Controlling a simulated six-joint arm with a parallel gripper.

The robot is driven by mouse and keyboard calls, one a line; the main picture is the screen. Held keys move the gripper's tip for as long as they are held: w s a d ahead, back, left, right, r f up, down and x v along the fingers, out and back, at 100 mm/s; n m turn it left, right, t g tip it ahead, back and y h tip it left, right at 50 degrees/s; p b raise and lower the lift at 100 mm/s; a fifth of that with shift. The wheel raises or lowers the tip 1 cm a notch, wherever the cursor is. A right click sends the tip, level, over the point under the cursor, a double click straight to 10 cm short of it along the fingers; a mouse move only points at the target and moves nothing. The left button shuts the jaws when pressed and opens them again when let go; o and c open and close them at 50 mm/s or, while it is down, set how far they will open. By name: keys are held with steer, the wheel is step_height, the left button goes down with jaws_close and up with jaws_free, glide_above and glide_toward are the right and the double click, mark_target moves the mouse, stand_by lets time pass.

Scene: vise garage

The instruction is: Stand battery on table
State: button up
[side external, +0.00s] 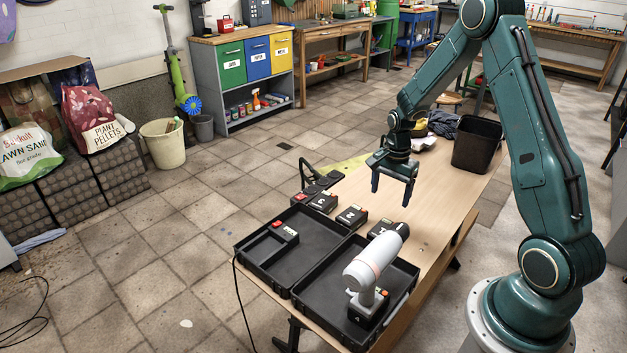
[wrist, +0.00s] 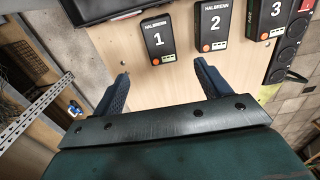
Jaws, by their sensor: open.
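Three dark batteries lie flat on the wooden table (side external: 440,185) with white numbers facing up. Battery 1 (side external: 381,229) is nearest the drill, battery 2 (side external: 352,216) is in the middle and battery 3 (side external: 323,202) is farther left. In the wrist view, battery 1 (wrist: 157,39), battery 2 (wrist: 215,25) and battery 3 (wrist: 269,18) form a row beyond the fingertips. My gripper (side external: 392,194) is open and empty above the table, apart from the batteries. Its spread fingers (wrist: 161,72) also show in the wrist view, with bare table between them.
An open black case (side external: 262,267) lies at the table's near end. A white and grey drill (side external: 370,262) stands in its right half. A black bin (side external: 477,145) and dark cloth (side external: 443,123) are at the far end. The table's middle is mostly clear.

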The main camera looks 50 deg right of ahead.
steer(key=s+a+r+n+t, duration=0.1)
steer(key=s+a+r+n, duration=0.1)
steer(key=a+r+n, duration=0.5)
steer(key=s+a+r+n+t, duration=0.15)
steer(key=a+r, duration=0.35)
steer(key=r, duration=0.7)
steer(key=s+a+r+n+t, duration=0.1)
steer(key=s+a+r+n, duration=0.2)
steer(key=s, duration=0.5)
steer(key=s+a+r+n+t, duration=0.2)
steer(key=s+a+r+n, duration=0.2)
steer(key=s+a+n, duration=0.2)
steer(key=shift+s, duration=0.85)
steer(key=shift+n, duration=0.25)
